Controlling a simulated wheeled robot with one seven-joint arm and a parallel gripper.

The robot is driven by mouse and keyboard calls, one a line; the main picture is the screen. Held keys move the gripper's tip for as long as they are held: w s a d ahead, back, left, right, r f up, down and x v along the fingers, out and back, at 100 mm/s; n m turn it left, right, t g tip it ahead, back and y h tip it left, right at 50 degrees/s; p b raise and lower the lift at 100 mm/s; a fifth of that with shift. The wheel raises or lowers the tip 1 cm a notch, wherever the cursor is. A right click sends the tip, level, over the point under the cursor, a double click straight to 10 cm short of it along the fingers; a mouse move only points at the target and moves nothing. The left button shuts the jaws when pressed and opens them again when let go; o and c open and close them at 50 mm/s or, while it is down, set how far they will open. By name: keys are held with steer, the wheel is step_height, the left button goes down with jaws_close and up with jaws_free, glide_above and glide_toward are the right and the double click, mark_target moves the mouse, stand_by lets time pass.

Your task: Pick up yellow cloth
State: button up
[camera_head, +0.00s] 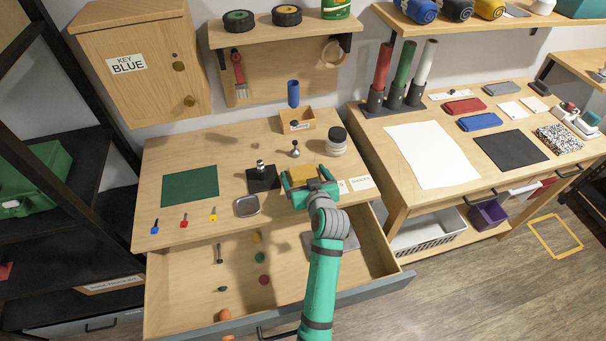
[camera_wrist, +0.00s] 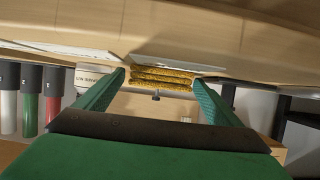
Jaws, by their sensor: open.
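The yellow cloth (camera_head: 302,174) is a folded, mustard-coloured bundle on the wooden workbench. In the wrist view the cloth (camera_wrist: 160,79) shows as stacked folds between the tips of my fingers. My gripper (camera_head: 306,177) is teal and open, with one finger on each side of the cloth. I cannot tell whether either finger touches it. My gripper and wrist hide the near side of the cloth in the head view.
A jar (camera_head: 337,142), a small wooden box (camera_head: 298,125) and a metal tray (camera_head: 247,207) stand near. An open drawer (camera_head: 190,300) with small items juts out below my arm. A green mat (camera_head: 190,186) lies left. Rolled cloths sit on the right-hand shelf.

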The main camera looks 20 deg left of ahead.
steer(key=c, duration=1.1)
steer(key=shift+c, duration=0.2)
steer(key=shift+r, duration=0.1)
